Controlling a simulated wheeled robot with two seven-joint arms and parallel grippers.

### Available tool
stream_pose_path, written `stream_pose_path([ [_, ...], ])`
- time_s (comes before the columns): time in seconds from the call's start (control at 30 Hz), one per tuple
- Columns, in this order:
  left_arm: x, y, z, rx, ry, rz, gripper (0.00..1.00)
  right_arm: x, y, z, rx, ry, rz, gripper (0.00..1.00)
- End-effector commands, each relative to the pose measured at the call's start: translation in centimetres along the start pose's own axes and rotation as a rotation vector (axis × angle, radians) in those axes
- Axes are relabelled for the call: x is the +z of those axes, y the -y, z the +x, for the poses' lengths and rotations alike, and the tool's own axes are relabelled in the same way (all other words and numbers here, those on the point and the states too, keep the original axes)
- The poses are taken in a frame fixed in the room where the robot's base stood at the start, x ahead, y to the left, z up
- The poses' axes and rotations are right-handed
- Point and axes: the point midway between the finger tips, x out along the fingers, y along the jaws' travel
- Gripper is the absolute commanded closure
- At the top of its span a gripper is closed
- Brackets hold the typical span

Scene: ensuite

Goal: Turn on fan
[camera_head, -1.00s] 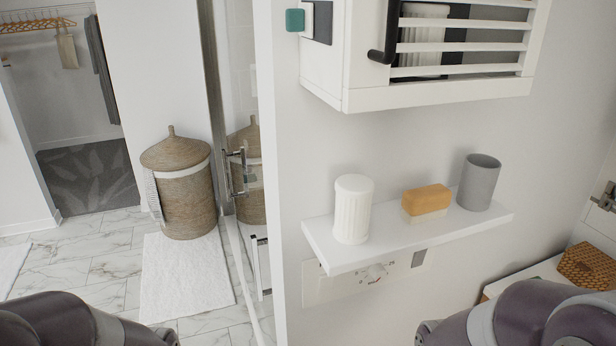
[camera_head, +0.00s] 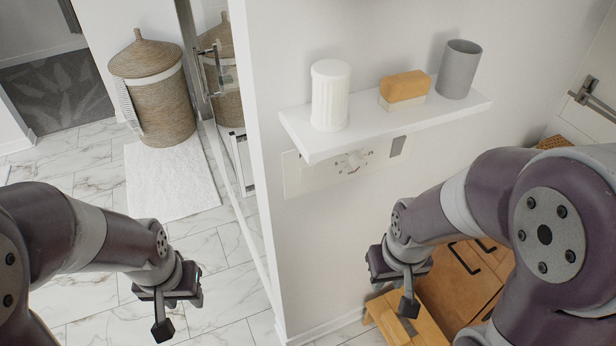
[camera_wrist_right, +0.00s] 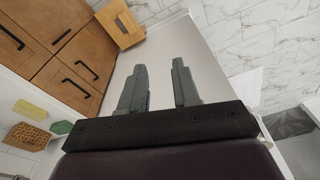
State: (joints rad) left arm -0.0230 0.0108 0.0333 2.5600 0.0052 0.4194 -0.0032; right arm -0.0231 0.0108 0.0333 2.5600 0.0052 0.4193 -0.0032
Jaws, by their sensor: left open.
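A white wall panel (camera_head: 300,172) with a round dial (camera_head: 352,162) and a small grey part (camera_head: 398,146) at its right end is on the wall under a white shelf, in the head view. Whether it is the fan's control I cannot tell. My left gripper (camera_head: 168,318) hangs low at the left, over the floor and apart from the wall; it is open. My right gripper (camera_head: 408,300) hangs below and to the right of the panel, not touching it. In the right wrist view (camera_wrist_right: 159,66) its two fingers are apart with nothing between them.
The white shelf (camera_head: 470,112) juts out above the panel, holding a white ribbed cup (camera_head: 330,95), an orange-topped block (camera_head: 404,88) and a grey cup (camera_head: 459,70). A wooden stool (camera_head: 400,325) and cabinet (camera_head: 460,285) stand below right. A wicker basket (camera_head: 153,92) stands back left.

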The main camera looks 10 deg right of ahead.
Motion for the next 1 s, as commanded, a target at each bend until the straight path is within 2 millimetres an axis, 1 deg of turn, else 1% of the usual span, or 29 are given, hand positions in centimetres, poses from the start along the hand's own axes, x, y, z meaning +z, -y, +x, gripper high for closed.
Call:
stream_pose_path([
  [0.03, 0.1, 0.0, 0.5, 0.000, 0.000, 0.000, 0.60, 0.1, 0.0, 0.5, 0.000, -0.001, -0.001, 0.87],
  [0.07, 0.1, 0.0, 1.1, 0.000, 0.000, 0.000, 0.60, 0.1, 0.0, 1.0, 0.000, -0.005, -0.001, 0.96],
  [0.1, 0.3, 0.0, 2.3, 0.000, -0.001, 0.000, 0.60, 0.8, 0.1, 2.4, 0.000, 0.007, -0.003, 1.00],
  [0.17, 0.5, 0.0, 4.0, 0.000, 0.000, 0.000, 0.60, 2.5, 0.1, 5.0, 0.002, 0.045, -0.011, 1.00],
  [0.2, 0.6, 0.0, 5.1, 0.000, 0.000, 0.000, 0.60, 2.8, 0.0, 7.0, 0.006, 0.028, -0.018, 1.00],
  [0.23, 0.7, 0.0, 6.0, 0.000, 0.000, 0.000, 0.60, 2.5, 0.0, 8.7, 0.008, -0.016, -0.001, 1.00],
  [0.27, 0.8, 0.0, 6.9, 0.000, 0.001, 0.000, 0.60, 1.7, 0.0, 10.3, 0.006, -0.086, 0.038, 1.00],
  [0.3, 0.9, 0.0, 7.7, 0.000, 0.001, 0.000, 0.60, 0.3, 0.2, 11.9, -0.010, -0.191, 0.107, 1.00],
  [0.37, 1.0, 0.0, 8.6, 0.000, 0.001, 0.000, 0.60, -1.9, 0.8, 13.4, -0.066, -0.354, 0.225, 1.00],
  [0.4, 1.1, 0.0, 9.1, 0.000, 0.001, 0.000, 0.60, -3.4, 1.3, 13.8, -0.124, -0.460, 0.308, 1.00],
  [0.43, 1.1, 0.0, 9.4, 0.000, 0.000, 0.000, 0.60, -4.5, 1.7, 13.9, -0.179, -0.537, 0.370, 1.00],
  [0.5, 1.2, 0.0, 10.0, 0.000, 0.000, 0.000, 0.60, -6.6, 2.9, 13.4, -0.341, -0.700, 0.515, 1.00],
  [0.57, 1.2, 0.0, 10.2, 0.000, 0.000, 0.000, 0.60, -8.0, 3.8, 12.0, -0.508, -0.814, 0.631, 1.00],
  [0.6, 1.2, 0.0, 10.2, 0.000, 0.000, 0.000, 0.60, -8.7, 4.4, 10.7, -0.628, -0.873, 0.702, 1.00],
  [0.67, 1.2, 0.0, 10.0, 0.000, 0.000, 0.000, 0.60, -9.5, 5.2, 8.4, -0.810, -0.940, 0.790, 1.00],
  [0.7, 1.2, 0.0, 9.9, 0.000, 0.000, 0.000, 0.60, -9.9, 5.5, 6.9, -0.925, -0.969, 0.839, 1.00],
  [0.77, 1.2, 0.0, 9.9, 0.000, 0.000, 0.000, 0.60, -10.3, 5.9, 4.6, -1.086, -0.999, 0.894, 1.00],
  [0.8, 1.2, 0.0, 9.9, 0.000, 0.000, 0.000, 0.60, -10.6, 6.0, 3.2, -1.179, -1.012, 0.921, 1.00],
  [0.9, 1.2, 0.0, 9.9, 0.000, 0.000, 0.000, 0.60, -10.6, 6.2, 1.1, -1.334, -1.008, 0.976, 1.00],
  [1.0, 1.2, 0.0, 9.9, 0.000, 0.000, 0.000, 0.60, -10.6, 6.1, 0.8, -1.373, -0.989, 1.006, 1.00],
])
